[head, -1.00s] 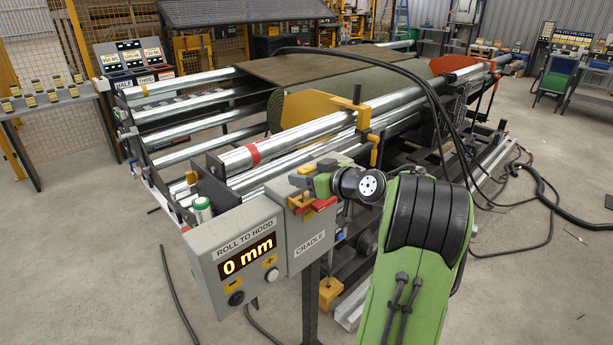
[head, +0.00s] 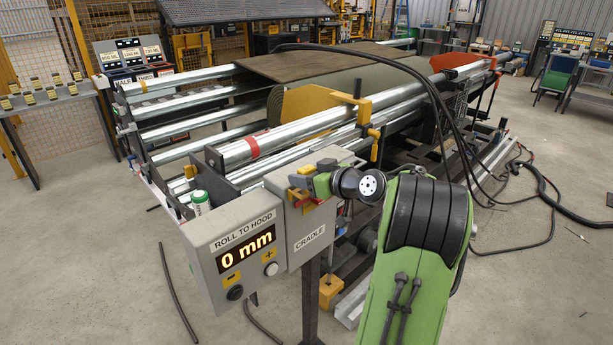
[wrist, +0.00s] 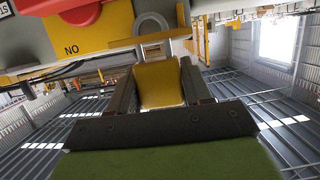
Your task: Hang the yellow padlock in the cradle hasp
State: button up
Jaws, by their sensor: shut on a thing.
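The yellow padlock (wrist: 160,86) is between the two fingers of my gripper (wrist: 158,74), which is shut on its body. Its grey shackle (wrist: 151,24) shows as an arch at the top of the wrist view, close to the cradle box (wrist: 110,30). Whether the shackle passes through the hasp cannot be told. In the head view my gripper (head: 306,188) is at the upper face of the grey box marked CRADLE (head: 311,240). A red switch handle (wrist: 80,12) on a yellow plate (wrist: 66,36) is beside the padlock.
The ROLL TO HOOD box (head: 220,230), reading 0 mm, adjoins the cradle box on the left. Steel rollers (head: 290,135) and a yellow clamp (head: 362,115) stand behind. Black hoses (head: 425,85) arch over the frame to the right. Open floor lies at left.

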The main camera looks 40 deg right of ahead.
jog(key=shift+f+b, duration=0.75)
jog(key=o, duration=1.2)
jog(key=v, duration=1.5)
jog(key=shift+s+a+r+p, duration=0.15)
jog(key=shift+s+p, duration=0.25)
